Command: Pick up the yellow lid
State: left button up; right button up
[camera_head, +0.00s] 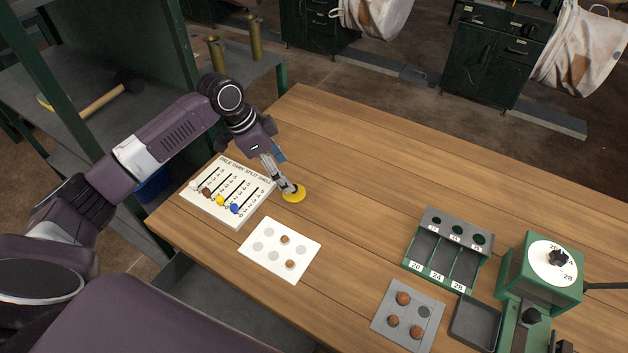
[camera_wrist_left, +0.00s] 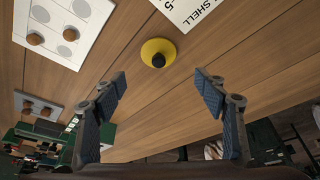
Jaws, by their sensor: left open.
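The yellow lid (camera_head: 299,196) is a small round disc lying on the wooden table, right of the white board with sliders. In the left wrist view the lid (camera_wrist_left: 147,48) shows a dark knob at its centre. My left gripper (camera_head: 287,187) is over the lid in the head view and hides part of it. In the left wrist view my left gripper (camera_wrist_left: 162,84) is open and empty, with the lid just beyond the fingertips and not between them. Whether the fingers touch the lid cannot be told. My right gripper is not in view.
The slider board (camera_head: 243,171) and a white card with round spots (camera_head: 267,247) lie close to the lid. A grey plate with brown pieces (camera_head: 381,318), a green sorter (camera_head: 425,247) and a green device (camera_head: 517,282) stand at the right. The table's far middle is clear.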

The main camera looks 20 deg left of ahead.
pick_arm(q)
jog(key=shift+d+f, duration=0.15)
jog(key=shift+f, duration=0.2)
jog(key=shift+d+f+p, duration=0.25)
jog(key=shift+f+p, duration=0.2)
jog(key=shift+f, duration=0.75)
jog(key=x, duration=0.3)
jog(key=shift+w+d+f+p, duration=0.1)
jog(key=shift+w+f+p, duration=0.15)
jog(key=shift+f+p, duration=0.15)
jog(key=shift+f, duration=0.15)
jog(key=c, duration=0.9)
jog(key=shift+c, duration=0.7)
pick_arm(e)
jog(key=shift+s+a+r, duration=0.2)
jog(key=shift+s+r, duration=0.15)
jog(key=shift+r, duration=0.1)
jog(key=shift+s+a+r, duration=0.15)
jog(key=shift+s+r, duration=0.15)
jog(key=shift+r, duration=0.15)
